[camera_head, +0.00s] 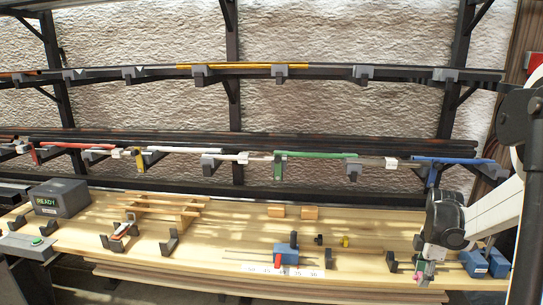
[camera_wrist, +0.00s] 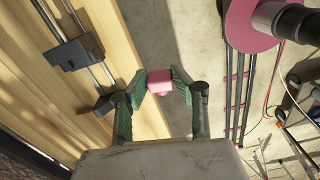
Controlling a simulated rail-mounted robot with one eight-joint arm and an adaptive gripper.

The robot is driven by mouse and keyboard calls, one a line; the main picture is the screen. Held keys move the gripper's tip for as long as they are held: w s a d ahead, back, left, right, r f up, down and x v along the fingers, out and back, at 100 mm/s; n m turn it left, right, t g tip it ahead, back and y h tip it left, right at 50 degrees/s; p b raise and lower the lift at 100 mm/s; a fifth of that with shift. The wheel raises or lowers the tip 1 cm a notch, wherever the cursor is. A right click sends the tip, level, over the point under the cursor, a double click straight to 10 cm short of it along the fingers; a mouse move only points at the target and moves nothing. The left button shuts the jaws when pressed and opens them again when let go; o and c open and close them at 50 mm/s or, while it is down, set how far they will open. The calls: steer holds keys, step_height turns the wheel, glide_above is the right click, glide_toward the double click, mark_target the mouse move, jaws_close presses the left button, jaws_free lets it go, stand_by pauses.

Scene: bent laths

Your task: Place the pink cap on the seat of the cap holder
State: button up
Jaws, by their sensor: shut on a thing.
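The pink cap (camera_wrist: 160,79) is a small block between the green-padded fingertips of my gripper (camera_wrist: 160,86) in the wrist view. The fingers are shut on its two sides. In the head view my gripper (camera_head: 425,273) is low at the bench's front right edge, and the cap is too small there to make out clearly. In the wrist view the cap appears over the grey floor strip beside the bench edge, apart from other things. I cannot tell which thing is the cap holder or where its seat is.
The wooden bench (camera_wrist: 40,110) carries metal rods, a dark clamp block (camera_wrist: 75,53) and a black bracket (camera_wrist: 105,104), left of my gripper. A large pink disc (camera_wrist: 237,30) is at upper right. Blue blocks (camera_head: 475,263) stand right of my gripper; a yellow piece (camera_head: 345,241) lies left.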

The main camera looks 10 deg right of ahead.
steer(key=w+a+f+m, duration=0.2)
steer(key=a+f+m, duration=0.1)
steer(key=a, duration=0.8)
steer(key=w+a+f+m, duration=0.2)
steer(key=a+m, duration=0.3)
steer(key=a, duration=0.6)
steer(key=w+a+f+m, duration=0.1)
steer(key=a+f+m, duration=0.3)
steer(key=a, duration=0.7)
steer(key=shift+w+a+f+m+b, duration=0.3)
steer(key=shift+w+m, duration=0.1)
steer(key=shift+m, duration=0.2)
